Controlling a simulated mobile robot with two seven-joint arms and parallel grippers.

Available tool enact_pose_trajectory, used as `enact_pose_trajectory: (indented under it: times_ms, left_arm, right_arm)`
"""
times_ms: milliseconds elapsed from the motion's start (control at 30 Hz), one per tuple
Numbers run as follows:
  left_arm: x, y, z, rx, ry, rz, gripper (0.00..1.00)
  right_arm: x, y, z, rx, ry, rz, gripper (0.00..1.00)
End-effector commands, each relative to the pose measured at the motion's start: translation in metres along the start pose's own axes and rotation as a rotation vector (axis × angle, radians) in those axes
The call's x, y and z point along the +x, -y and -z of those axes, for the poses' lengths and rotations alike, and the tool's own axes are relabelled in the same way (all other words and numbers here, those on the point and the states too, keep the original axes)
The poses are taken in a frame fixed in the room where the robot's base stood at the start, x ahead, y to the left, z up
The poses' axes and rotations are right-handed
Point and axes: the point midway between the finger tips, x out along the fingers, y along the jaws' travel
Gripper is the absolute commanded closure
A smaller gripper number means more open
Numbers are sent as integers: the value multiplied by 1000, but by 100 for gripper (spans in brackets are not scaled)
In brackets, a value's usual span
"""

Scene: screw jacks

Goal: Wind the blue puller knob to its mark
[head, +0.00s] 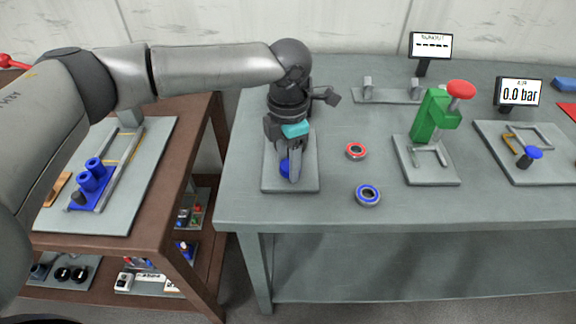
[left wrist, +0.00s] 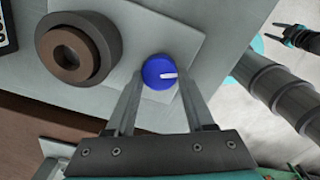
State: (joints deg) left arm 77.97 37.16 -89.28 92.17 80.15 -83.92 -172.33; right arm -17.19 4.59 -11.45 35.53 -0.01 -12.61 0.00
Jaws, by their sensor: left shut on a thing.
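The blue puller knob (left wrist: 160,72) is round with a white pointer line that points right in the left wrist view. My left gripper (left wrist: 161,82) is shut on the knob, one finger on each side. In the head view the left gripper (head: 289,175) reaches down over a grey plate (head: 306,183), and only part of the blue knob (head: 284,167) shows between the fingers. A dark round collar with a brown core (left wrist: 76,50) stands beside the knob in the left wrist view. I cannot make out the mark. My right gripper is not clearly seen in the head view.
Right of the plate lie a red ring (head: 356,151) and a blue ring (head: 368,195). A green press with a red knob (head: 436,118) stands farther right, near two displays. A brown shelf (head: 165,215) stands left. The table front is clear.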

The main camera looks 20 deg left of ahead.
Motion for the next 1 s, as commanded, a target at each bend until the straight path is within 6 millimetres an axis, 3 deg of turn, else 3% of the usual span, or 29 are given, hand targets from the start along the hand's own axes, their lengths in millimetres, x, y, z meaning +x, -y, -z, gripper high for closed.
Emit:
enact_pose_trajectory:
  times_ms: [433, 467, 733, 1000]
  left_arm:
    - [-1, 0, -1, 5, 5, 0, 100]
    - [-1, 0, -1, 5, 5, 0, 45]
    - [-1, 0, -1, 4, 3, 0, 17]
    - [-2, 0, 0, 4, 2, 0, 17]
  right_arm:
    - [2, 0, 0, 0, 0, 0, 50]
    - [2, 0, 0, 0, 0, 0, 50]
    - [2, 0, 0, 0, 0, 0, 50]
    - [1, 0, 0, 0, 0, 0, 50]
